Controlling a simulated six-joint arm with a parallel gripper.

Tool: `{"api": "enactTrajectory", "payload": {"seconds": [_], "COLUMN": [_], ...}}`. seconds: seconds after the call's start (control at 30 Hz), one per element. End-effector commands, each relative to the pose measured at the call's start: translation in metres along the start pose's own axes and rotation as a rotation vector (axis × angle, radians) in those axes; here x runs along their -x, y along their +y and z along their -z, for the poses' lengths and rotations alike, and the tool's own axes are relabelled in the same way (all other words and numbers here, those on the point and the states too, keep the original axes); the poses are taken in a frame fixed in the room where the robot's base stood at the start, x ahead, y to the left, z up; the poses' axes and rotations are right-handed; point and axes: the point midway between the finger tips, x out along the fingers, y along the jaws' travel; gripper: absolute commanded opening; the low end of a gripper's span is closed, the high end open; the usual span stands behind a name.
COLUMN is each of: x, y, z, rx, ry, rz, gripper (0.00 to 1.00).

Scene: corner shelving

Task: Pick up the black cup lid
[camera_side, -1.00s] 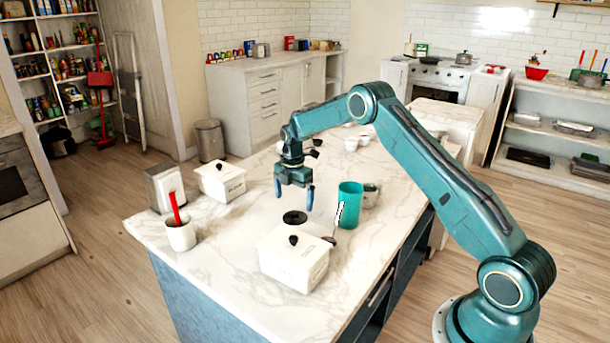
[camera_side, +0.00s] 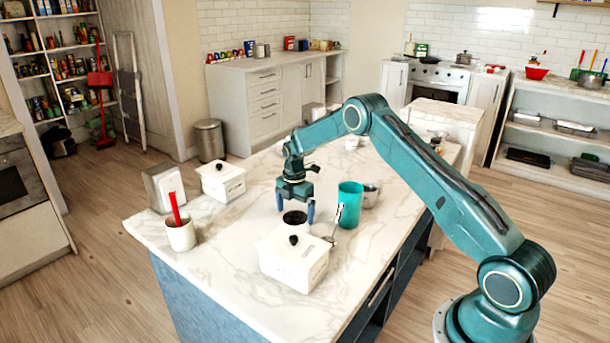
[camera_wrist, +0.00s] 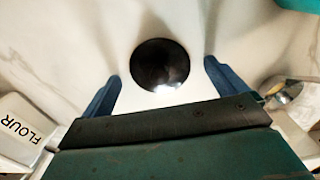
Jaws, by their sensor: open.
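The black cup lid (camera_side: 294,218) is a dark round disc on the white marble counter, behind the front white canister. In the wrist view the lid (camera_wrist: 160,64) lies between and slightly beyond the fingertips, with a gap on both sides. My gripper (camera_side: 296,217) points down just above the lid, with its blue fingers spread on either side. In the wrist view my gripper (camera_wrist: 162,72) is open and empty. How high the fingertips are above the counter is hard to tell.
A white lidded canister (camera_side: 293,262) stands close in front. A teal cup (camera_side: 349,207) and a metal ladle (camera_side: 332,235) are close on the right. A second canister (camera_side: 222,182) and a white cup with a red utensil (camera_side: 181,235) are at left. Marble left of the lid is clear.

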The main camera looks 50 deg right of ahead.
Motion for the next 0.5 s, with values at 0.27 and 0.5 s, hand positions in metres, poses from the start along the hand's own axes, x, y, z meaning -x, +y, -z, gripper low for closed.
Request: {"api": "enactTrajectory", "payload": {"seconds": [0.27,0.5], "x": [0.0001,0.0003], "y": [0.0000,0.0000], "z": [0.0000,0.0000], "rx": [0.000,0.000], "ry": [0.000,0.000], "rz": [0.000,0.000], "gripper": [0.54,0.49]}}
